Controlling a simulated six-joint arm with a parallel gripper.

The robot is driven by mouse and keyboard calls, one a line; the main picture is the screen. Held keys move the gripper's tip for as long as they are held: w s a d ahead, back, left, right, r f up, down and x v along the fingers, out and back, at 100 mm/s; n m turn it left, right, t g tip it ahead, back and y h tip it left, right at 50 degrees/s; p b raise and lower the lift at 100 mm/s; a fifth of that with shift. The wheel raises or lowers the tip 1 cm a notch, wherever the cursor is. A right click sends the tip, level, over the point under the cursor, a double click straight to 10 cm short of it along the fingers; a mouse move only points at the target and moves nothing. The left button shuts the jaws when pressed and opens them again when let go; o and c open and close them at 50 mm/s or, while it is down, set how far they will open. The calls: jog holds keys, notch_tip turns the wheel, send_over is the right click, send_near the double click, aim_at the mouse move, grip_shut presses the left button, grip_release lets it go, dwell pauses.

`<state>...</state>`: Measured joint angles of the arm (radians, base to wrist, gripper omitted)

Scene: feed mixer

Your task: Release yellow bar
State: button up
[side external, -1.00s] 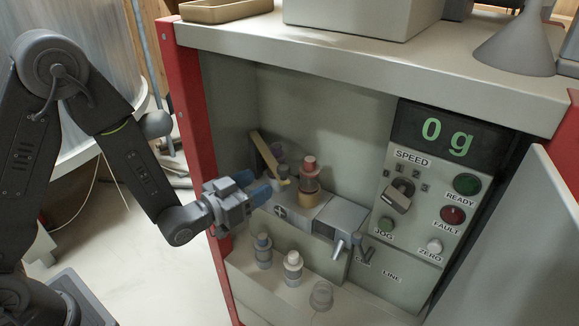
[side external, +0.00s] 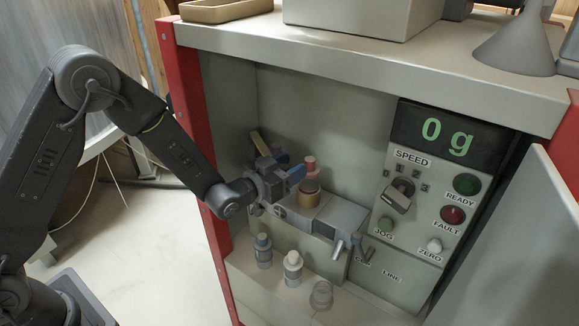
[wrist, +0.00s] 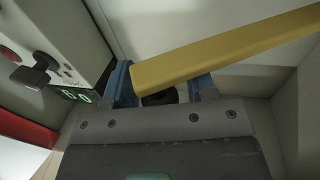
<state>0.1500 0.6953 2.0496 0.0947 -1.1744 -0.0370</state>
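The yellow bar (side external: 257,141) shows in the side view as a short slanted piece rising behind my gripper; its lower part is hidden. In the wrist view the yellow bar (wrist: 225,48) runs from between the fingers to the upper right and covers part of the right blue finger. My gripper (side external: 290,166) is at the bar's lower end, above the grey block in the cabinet. In the wrist view my gripper (wrist: 160,90) has its blue fingers apart, with a dark round part (wrist: 160,98) between them. I cannot tell whether a finger touches the bar.
A pink-topped amber fitting (side external: 310,180) stands close to the right of my gripper. A grey block with a handle (side external: 340,219) is below it. Two capped bottles (side external: 292,268) stand on the lower shelf. The control panel (side external: 413,190) is to the right, the red cabinet post (side external: 190,120) to the left.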

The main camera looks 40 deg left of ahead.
grip_shut()
jog(key=shift+s+a, duration=0.1)
jog(key=shift+s, duration=0.05)
jog(key=shift+s+a+m+h, duration=0.3)
jog(key=shift+s+a+h, duration=0.1)
jog(key=shift+s, duration=0.1)
jog(key=s+a+m+g+h, duration=0.6)
jog(key=s+a+m+h, duration=0.1)
jog(key=s+a+h, duration=0.1)
jog(key=shift+s+a+g+h, duration=0.3)
jog(key=shift+a+h, duration=0.3)
jog(key=shift+a, duration=0.15)
jog(key=shift+r, duration=0.1)
jog(key=shift+o, duration=0.7)
grip_release()
